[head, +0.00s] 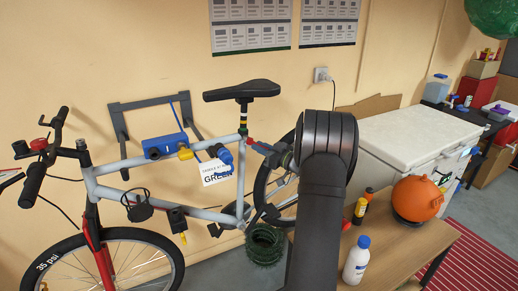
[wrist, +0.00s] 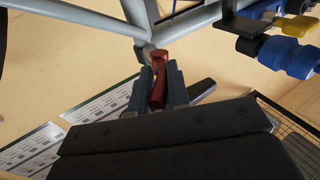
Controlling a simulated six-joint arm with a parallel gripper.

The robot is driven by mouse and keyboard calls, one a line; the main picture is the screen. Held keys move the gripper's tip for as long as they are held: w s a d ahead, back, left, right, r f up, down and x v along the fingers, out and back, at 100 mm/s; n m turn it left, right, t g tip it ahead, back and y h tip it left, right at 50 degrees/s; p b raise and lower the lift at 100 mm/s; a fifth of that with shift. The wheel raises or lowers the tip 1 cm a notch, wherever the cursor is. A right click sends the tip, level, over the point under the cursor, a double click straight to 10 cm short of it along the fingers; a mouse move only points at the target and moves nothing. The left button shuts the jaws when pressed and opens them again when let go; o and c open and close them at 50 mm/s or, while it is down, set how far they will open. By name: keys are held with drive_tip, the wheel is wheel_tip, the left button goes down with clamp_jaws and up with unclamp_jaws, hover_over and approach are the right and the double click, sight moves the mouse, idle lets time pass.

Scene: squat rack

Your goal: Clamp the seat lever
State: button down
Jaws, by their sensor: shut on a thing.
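The bicycle (head: 165,190) has a light grey frame, and its black saddle (head: 242,91) sits on a seat post with coloured bands (head: 243,112). The red seat lever (head: 250,141) is at the top of the seat tube. In the wrist view the red lever (wrist: 158,88) lies between the two grey fingers of my gripper (wrist: 160,85), which are shut on it. The lever's hinge end meets the frame joint above. In the head view my gripper (head: 260,147) reaches the lever from the right. My wrist hides part of the rear wheel.
A grey wall rack (head: 152,103) stands behind the frame. A blue clamp (head: 165,146) and a white tag (head: 216,172) are at the top tube. A wooden table (head: 400,250) with a white bottle (head: 356,260) and an orange ball (head: 417,198) is at the right.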

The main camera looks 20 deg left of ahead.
drive_tip(key=shift+w+f+n+g+y, duration=0.1)
drive_tip(key=shift+w+n+g+y, duration=0.35)
drive_tip(key=shift+n+g, duration=1.5)
drive_tip(key=shift+w+f+n+g, duration=0.15)
drive_tip(key=shift+w+n+g, duration=0.85)
drive_tip(key=shift+g, duration=1.65)
drive_tip(key=shift+w+f+n+g+y, duration=0.1)
drive_tip(key=shift+w+n+g+y, duration=0.2)
drive_tip(key=shift+n+g, duration=1.75)
drive_tip(key=shift+w+g, duration=0.15)
drive_tip(key=shift+g, duration=0.4)
drive_tip(key=c, duration=1.4)
unclamp_jaws()
drive_tip(key=shift+o, duration=0.2)
drive_tip(key=shift+r+m+t, duration=0.1)
drive_tip(key=shift+m+t, duration=0.3)
drive_tip(key=shift+t, duration=0.1)
